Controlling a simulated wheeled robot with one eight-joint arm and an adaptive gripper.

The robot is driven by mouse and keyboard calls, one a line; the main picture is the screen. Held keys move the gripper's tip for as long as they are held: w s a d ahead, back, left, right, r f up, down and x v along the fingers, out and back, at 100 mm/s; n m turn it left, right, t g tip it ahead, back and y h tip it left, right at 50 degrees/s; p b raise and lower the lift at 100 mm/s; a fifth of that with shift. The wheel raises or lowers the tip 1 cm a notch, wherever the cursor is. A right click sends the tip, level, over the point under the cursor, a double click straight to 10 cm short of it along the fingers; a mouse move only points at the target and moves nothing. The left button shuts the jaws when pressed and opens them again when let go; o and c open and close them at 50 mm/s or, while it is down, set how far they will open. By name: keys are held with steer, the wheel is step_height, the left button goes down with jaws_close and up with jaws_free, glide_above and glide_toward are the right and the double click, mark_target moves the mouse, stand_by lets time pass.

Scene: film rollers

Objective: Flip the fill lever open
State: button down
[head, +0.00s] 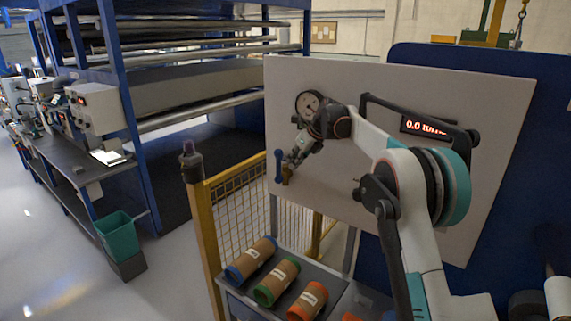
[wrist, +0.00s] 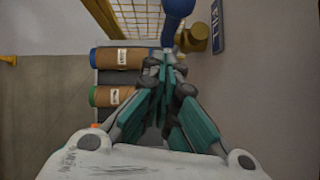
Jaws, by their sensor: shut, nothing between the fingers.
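The fill lever (head: 278,166) is a blue handle on the pale panel (head: 330,190), standing roughly upright beside a brass valve body (head: 287,175). My gripper (head: 291,161) is shut and empty, just right of the lever and close above the brass body. In the wrist view, the blue lever (wrist: 178,14) reaches down from the top edge to the closed fingertips (wrist: 168,58). The brass body (wrist: 196,38) is right of it. The tips look very near the lever; I cannot tell whether they touch it.
A round gauge (head: 310,104) and a red digital display (head: 425,126) are on the panel. Below it, a rack holds brown rolls (head: 252,258) with coloured ends. A yellow mesh fence (head: 235,211) stands to the left. A blue label plate (wrist: 217,27) is right of the valve.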

step_height(320, 180, up, 8)
steer(key=s+d, duration=0.1)
steer(key=shift+d+r, duration=0.2)
steer(key=s+d+f+n+h+b, duration=0.1)
steer(key=s+d+n+b, duration=0.15)
steer(key=s+n, duration=0.45)
steer(key=s+d+f+n+t+h+b, duration=0.15)
steer(key=s+b, duration=0.25)
steer(key=s, duration=0.7)
steer(key=s+d+n+b, duration=0.3)
steer(key=s+n, duration=0.3)
steer(key=s, duration=0.3)
steer(key=s+d+f+n+h+b, duration=0.1)
steer(key=s+f+n+b, duration=0.3)
steer(key=s+f, duration=0.8)
steer(key=s+d+f+n+t+h+b, duration=0.1)
steer(key=s+d+f+n+b, duration=0.3)
steer(key=s+f+n, duration=0.5)
steer(key=s+f, duration=0.3)
steer(key=s, duration=0.5)
